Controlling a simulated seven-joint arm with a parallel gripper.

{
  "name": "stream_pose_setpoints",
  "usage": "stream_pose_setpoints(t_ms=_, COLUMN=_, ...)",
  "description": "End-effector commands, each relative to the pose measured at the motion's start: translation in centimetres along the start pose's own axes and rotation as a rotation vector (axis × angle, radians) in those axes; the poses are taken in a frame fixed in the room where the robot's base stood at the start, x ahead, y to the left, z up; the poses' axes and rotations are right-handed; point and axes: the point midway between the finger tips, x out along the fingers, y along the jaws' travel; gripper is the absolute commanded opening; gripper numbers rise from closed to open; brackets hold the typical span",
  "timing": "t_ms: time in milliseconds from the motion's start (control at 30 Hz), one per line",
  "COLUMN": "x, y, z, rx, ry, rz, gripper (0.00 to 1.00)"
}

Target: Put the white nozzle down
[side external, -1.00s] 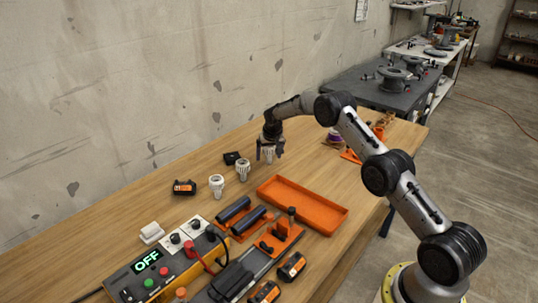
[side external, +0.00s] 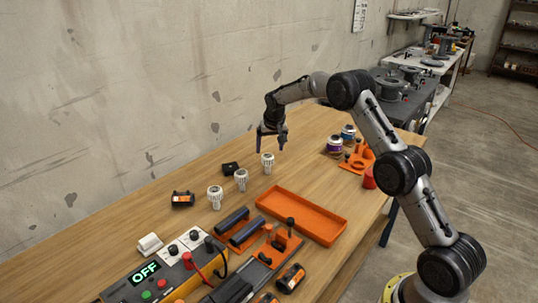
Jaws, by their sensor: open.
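Three white nozzles stand upright in a row on the wooden table, left of the orange tray. The nearest nozzle (side external: 215,197) and the middle nozzle (side external: 241,179) stand apart from my gripper. The farthest nozzle (side external: 267,163) stands just below my gripper (side external: 270,147). My gripper points down with its fingers spread, and nothing is held between them. The fingers sit above and behind this nozzle; whether they touch it I cannot tell.
An empty orange tray (side external: 301,217) lies right of the nozzles. A control box reading OFF (side external: 146,272) stands in front. Bare table lies toward the wall.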

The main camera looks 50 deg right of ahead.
Motion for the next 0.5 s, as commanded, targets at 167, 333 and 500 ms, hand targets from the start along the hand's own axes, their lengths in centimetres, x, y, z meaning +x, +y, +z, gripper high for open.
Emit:
stream_pose_setpoints(t_ms=167, x=-1.0, y=0.0, z=0.1, rx=0.000, ry=-0.002, rz=0.001, gripper=0.89)
stream_pose_setpoints(t_ms=333, x=-2.3, y=-0.2, z=0.2, rx=-0.010, ry=0.003, rz=-0.005, gripper=0.89)
stream_pose_setpoints(t_ms=500, x=-8.8, y=-1.2, z=1.9, rx=-0.067, ry=0.015, rz=-0.032, gripper=0.89)
